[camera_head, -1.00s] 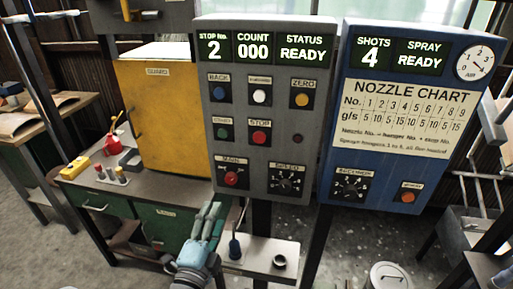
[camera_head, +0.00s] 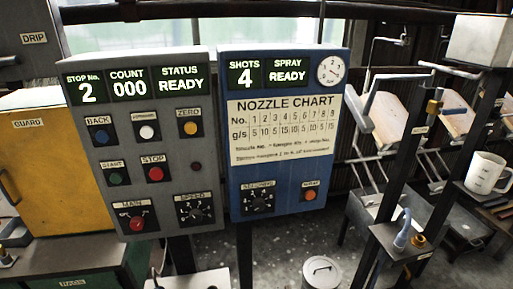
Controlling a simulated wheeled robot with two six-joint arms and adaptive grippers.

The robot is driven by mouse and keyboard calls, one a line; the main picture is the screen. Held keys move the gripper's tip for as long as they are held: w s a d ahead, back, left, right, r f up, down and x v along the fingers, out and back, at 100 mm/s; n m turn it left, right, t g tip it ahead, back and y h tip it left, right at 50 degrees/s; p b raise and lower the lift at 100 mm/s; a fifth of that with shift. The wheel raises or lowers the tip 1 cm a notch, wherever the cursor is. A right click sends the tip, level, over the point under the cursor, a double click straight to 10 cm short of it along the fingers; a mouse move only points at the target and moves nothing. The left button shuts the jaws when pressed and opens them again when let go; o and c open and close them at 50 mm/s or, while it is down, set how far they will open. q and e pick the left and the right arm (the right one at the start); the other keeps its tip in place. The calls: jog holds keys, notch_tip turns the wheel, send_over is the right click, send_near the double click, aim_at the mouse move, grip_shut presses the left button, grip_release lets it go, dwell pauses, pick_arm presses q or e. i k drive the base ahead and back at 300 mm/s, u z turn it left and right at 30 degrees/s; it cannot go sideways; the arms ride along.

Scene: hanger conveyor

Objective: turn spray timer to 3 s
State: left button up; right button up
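The spray timer is the black dial labelled SECONDS (camera_head: 258,201), low on the left of the blue spray panel (camera_head: 288,216). It has pale marks around a dark knob. The pointer setting is too small to read. The panel's displays read SHOTS 4 and SPRAY READY. An orange button (camera_head: 310,195) sits right of the dial. Neither of my grippers shows in the head view now, and nothing touches the dial.
The grey control panel (camera_head: 149,222) stands left of the blue panel, with several buttons and a SPEED dial (camera_head: 194,212). A yellow guard (camera_head: 40,170) is at the left. Dark posts, a white jug (camera_head: 486,172) and a lidded can (camera_head: 321,272) are at the right.

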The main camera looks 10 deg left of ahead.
aim_at(259, 203)
jog(key=u, duration=0.05)
jog(key=k, duration=0.5)
jog(key=z, duration=2.1)
jog(key=i, duration=1.35)
jog(key=u, duration=2.05)
